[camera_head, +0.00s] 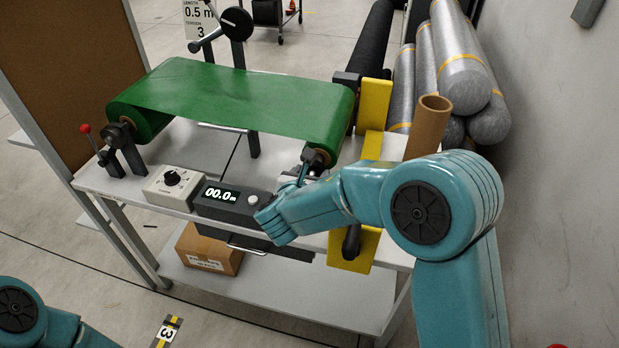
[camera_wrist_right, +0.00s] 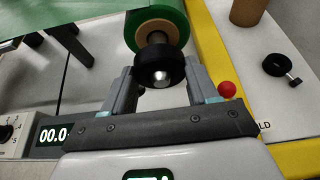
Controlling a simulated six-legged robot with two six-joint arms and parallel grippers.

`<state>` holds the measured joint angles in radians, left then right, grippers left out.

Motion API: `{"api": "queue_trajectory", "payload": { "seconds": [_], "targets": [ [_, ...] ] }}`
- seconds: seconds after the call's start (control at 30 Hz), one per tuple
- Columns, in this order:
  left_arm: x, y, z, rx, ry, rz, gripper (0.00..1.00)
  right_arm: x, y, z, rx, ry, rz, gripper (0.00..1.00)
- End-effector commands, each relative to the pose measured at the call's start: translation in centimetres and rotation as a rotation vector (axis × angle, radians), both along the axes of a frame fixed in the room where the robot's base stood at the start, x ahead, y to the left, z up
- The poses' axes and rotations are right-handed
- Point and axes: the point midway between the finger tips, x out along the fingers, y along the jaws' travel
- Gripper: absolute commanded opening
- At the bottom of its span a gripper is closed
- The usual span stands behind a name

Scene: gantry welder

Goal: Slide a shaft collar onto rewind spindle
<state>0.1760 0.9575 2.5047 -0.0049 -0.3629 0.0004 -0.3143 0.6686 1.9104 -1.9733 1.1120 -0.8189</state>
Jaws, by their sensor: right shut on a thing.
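The black shaft collar (camera_wrist_right: 174,70) is between the two fingers of my right gripper (camera_wrist_right: 161,80), which is shut on it. The rounded silver end of the rewind spindle (camera_wrist_right: 161,78) shows through the collar's bore, so the collar appears to be around the spindle tip. How far on it sits, I cannot tell. Behind it is the brown core with the green roll (camera_wrist_right: 183,20). In the head view my right gripper (camera_head: 308,172) is at the near right end of the green web (camera_head: 235,95); the collar is hard to make out there. My left gripper is not in view.
Another black collar (camera_wrist_right: 272,66) with a screw lies on the bench at right. A red knob (camera_wrist_right: 227,89) is beside the right finger. The counter box (camera_head: 230,205) and dial box (camera_head: 172,186) stand left of the gripper. A cardboard tube (camera_head: 430,125) stands at right.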

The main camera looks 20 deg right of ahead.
Motion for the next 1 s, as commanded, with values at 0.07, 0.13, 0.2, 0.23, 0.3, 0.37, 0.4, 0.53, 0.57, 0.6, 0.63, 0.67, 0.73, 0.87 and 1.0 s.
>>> {"api": "queue_trajectory", "payload": {
  "seconds": [0.07,0.13,0.2,0.23,0.3,0.37,0.4,0.53,0.57,0.6,0.63,0.67,0.73,0.87,1.0],
  "targets": [
    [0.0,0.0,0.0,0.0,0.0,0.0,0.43,0.2,-0.2,0.0,-0.001,-0.001,0.0,0.23],
    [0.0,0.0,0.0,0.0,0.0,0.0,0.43,0.4,-0.3,0.0,-0.001,-0.001,0.0,0.23],
    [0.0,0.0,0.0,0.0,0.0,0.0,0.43,0.6,-0.4,0.1,0.001,-0.002,0.001,0.23],
    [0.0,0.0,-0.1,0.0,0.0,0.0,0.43,0.7,-0.4,0.1,0.0,-0.002,0.001,0.23],
    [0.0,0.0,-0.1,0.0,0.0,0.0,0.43,0.8,-0.6,0.1,0.0,-0.002,0.001,0.23],
    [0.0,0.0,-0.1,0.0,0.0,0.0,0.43,1.0,-0.6,0.1,0.001,-0.002,0.001,0.23],
    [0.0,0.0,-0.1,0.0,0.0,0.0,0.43,1.1,-0.7,0.1,0.001,-0.002,0.001,0.23],
    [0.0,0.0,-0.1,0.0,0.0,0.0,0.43,1.4,-0.9,0.1,0.0,-0.001,0.0,0.23],
    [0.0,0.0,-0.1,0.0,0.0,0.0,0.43,1.5,-1.0,0.0,0.0,-0.001,0.0,0.23],
    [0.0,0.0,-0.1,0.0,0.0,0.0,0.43,1.6,-1.1,0.1,0.0,-0.001,0.0,0.23],
    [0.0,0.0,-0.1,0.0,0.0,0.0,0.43,1.7,-1.1,0.0,0.0,-0.001,0.0,0.23],
    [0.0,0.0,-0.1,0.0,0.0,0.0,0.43,1.7,-1.2,0.0,-0.001,-0.001,0.0,0.23],
    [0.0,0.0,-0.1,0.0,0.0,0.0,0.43,1.9,-1.3,0.0,0.0,0.0,0.0,0.23],
    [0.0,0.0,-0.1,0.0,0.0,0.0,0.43,2.2,-1.5,0.0,0.001,-0.001,0.001,0.23],
    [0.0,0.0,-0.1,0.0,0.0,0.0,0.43,2.6,-1.7,0.0,0.0,-0.001,0.0,0.23]
  ]
}}
